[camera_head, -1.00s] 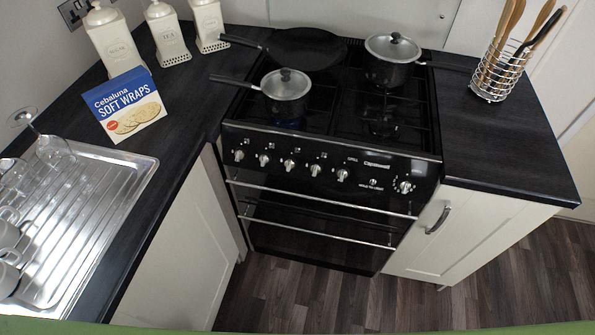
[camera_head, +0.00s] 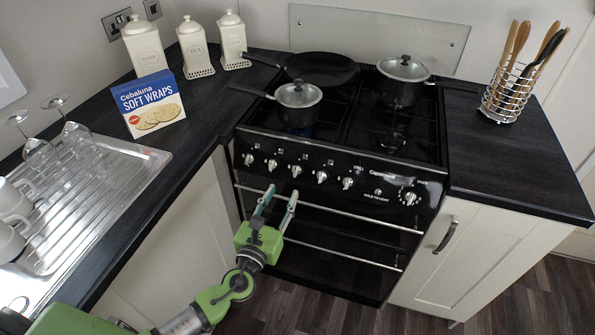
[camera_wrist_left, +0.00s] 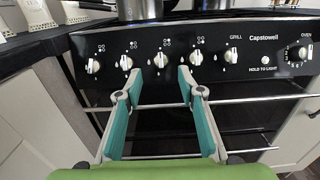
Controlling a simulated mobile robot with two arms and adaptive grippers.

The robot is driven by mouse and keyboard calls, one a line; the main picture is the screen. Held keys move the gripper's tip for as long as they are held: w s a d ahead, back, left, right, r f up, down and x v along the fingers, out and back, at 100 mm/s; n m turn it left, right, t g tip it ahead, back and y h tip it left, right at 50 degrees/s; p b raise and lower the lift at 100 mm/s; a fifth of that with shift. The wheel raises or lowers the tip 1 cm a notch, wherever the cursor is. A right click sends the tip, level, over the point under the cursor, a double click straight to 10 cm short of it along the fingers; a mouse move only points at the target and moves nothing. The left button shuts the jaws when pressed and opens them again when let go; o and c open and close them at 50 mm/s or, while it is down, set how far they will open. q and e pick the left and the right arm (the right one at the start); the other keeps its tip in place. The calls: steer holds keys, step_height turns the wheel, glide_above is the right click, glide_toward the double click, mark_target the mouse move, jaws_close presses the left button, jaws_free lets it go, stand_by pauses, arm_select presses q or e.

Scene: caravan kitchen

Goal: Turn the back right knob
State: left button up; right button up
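The black cooker's front panel (camera_head: 378,187) carries a row of silver knobs, among them a left-end knob (camera_head: 248,159), a second (camera_head: 272,165) and a third (camera_head: 296,171). Small burner symbols sit above the knobs; they are too small to tell surely which marks the back right. My left gripper (camera_head: 281,192) is open and empty, just in front of and below the left half of the row. In the left wrist view, the third knob (camera_wrist_left: 160,61) shows between the spread fingers and the fourth (camera_wrist_left: 196,57) near the right fingertip. Neither finger clearly touches a knob. My right gripper is out of view.
A lidded pan (camera_head: 298,96) stands front left on the hob with a blue glow beneath. A frying pan (camera_head: 322,68) and another lidded pan (camera_head: 403,69) stand behind. Oven rails (camera_head: 340,211) run below the knobs. A wraps box (camera_head: 150,104) stands on the left counter.

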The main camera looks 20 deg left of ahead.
mark_target(295, 168)
arm_select(q)
steer(key=w, duration=1.1)
steer(key=shift+d, duration=0.2)
steer(key=shift+s, duration=0.1)
jaws_close()
